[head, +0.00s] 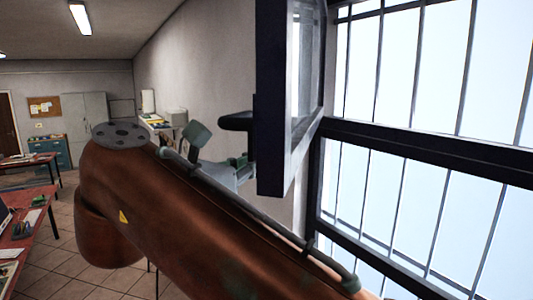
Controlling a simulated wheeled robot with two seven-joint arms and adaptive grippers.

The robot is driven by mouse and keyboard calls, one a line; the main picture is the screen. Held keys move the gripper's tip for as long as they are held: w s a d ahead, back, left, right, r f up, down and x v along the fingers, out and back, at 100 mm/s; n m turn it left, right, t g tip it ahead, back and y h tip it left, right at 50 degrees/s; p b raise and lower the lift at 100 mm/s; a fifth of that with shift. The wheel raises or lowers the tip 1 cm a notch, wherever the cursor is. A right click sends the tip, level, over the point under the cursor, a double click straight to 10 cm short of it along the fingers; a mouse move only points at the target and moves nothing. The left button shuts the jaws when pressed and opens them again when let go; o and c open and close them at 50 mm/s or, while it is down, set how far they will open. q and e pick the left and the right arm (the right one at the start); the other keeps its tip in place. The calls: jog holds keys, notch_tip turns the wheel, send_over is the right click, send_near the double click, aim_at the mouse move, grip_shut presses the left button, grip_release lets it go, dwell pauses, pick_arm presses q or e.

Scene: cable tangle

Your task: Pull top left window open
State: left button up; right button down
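The top left window (272,100) is a dark-framed sash that stands swung out from the window wall, seen nearly edge-on. A black handle (237,121) sticks out from its left side. One gripper (219,148), which looks like my right, is just below and left of the handle, beside the sash edge. Its two finger pads show apart, with nothing seen between them. Contact with the handle or sash cannot be told. My large orange-brown arm hides the gripper's base and wrist. My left gripper is not in view.
Fixed barred panes (430,70) and a dark crossbar (430,150) fill the right side. A plain wall (205,60) lies behind the sash. Red-topped desks (32,232) stand at the left, with grey cabinets (84,116) at the back. Tiled floor (75,280) shows between.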

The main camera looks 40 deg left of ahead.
jog(key=shift+a+r, duration=0.2)
dwell(0.3)
jog(key=c, duration=2.1)
grip_release()
jog(key=shift+f, duration=0.1)
jog(key=shift+s, duration=0.1)
jog(key=s, duration=0.4)
jog(key=s+d, duration=0.1)
jog(key=s, duration=0.6)
jog(key=shift+s+d, duration=0.3)
jog(key=shift+s, duration=0.1)
jog(key=shift+c, duration=0.3)
